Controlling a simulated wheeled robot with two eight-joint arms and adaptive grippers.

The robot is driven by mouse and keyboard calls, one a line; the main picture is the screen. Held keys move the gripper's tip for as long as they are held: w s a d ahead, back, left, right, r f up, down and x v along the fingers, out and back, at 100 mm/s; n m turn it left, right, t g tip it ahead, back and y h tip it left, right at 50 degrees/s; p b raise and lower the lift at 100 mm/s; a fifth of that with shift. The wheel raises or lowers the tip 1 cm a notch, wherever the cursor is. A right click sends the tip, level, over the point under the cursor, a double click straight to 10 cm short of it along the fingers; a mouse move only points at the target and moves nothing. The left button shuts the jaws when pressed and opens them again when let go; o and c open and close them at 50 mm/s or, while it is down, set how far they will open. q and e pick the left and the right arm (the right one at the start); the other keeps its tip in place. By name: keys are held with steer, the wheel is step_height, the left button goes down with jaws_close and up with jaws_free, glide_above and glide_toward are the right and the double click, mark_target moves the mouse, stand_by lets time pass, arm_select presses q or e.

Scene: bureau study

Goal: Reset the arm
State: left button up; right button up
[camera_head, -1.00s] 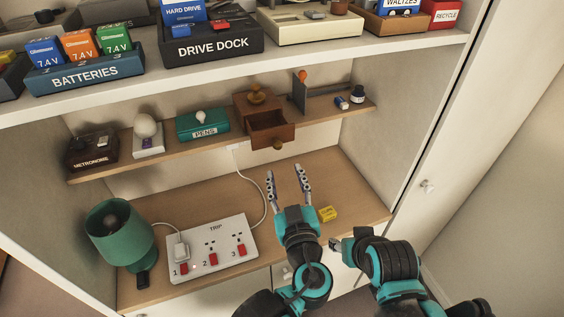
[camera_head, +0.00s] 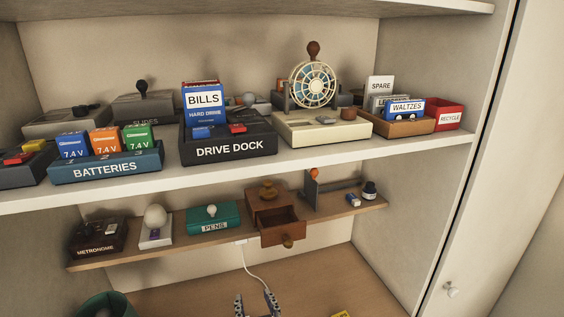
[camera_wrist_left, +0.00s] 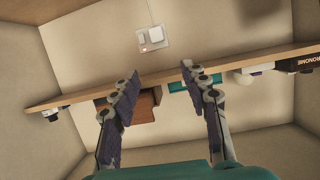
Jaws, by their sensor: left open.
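My left gripper (camera_head: 257,304) shows only by its fingertips at the bottom edge of the head view, above the wooden desk surface. In the left wrist view its two fingers (camera_wrist_left: 158,85) are spread wide with nothing between them. Past them are the small shelf's edge (camera_wrist_left: 75,99), the brown drawer box (camera_wrist_left: 140,108) and the teal pens box (camera_wrist_left: 178,87). The rest of the left arm is out of the head view. My right gripper is in neither current view.
The narrow shelf (camera_head: 130,257) above the desk (camera_head: 190,290) holds a metronome (camera_head: 97,238), a pens box (camera_head: 213,217) and a wooden box with its drawer open (camera_head: 283,232). A green lamp (camera_head: 105,304) stands at lower left. The upper shelf (camera_head: 330,158) is crowded.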

arm_select(q)
steer(key=s+a+f+m+g+h+b, duration=0.2)
steer(key=s+a+f+g+h+b, duration=0.2)
steer(key=s+a+f, duration=0.6)
step_height(320, 180, down, 4)
steer(key=a+g+b, duration=0.1)
steer(key=a+g, duration=0.1)
steer(key=shift+s+r+m+g+b, duration=0.15)
steer(key=shift+m+g+b, duration=0.15)
steer(key=shift+m, duration=0.1)
